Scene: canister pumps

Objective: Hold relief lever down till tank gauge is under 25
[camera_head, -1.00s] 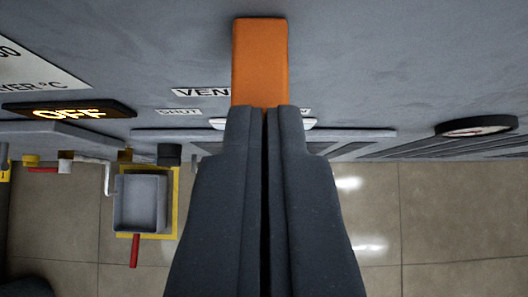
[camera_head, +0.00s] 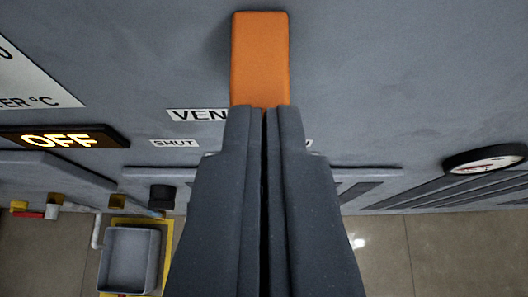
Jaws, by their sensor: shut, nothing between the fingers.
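An orange lever (camera_head: 260,58) stands out from the grey panel at top centre, beside a plate (camera_head: 197,115) reading "VEN", its end hidden. I see no plate naming it the relief lever. My gripper (camera_head: 264,110) is shut and empty, its fingertips at the lever's lower end in the picture. I cannot tell if they touch it. The fingers hide what lies below the lever. A round gauge (camera_head: 486,160) with a white face and some red is at the right, seen at a steep slant. Its reading and name cannot be made out.
A "SHUT" plate (camera_head: 174,143) and a lit "OFF" display (camera_head: 62,139) are on the panel at left. A grey tray (camera_head: 131,260) on a yellow base is at lower left, near pipes and a red handle. Tiled floor (camera_head: 440,240) shows at lower right.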

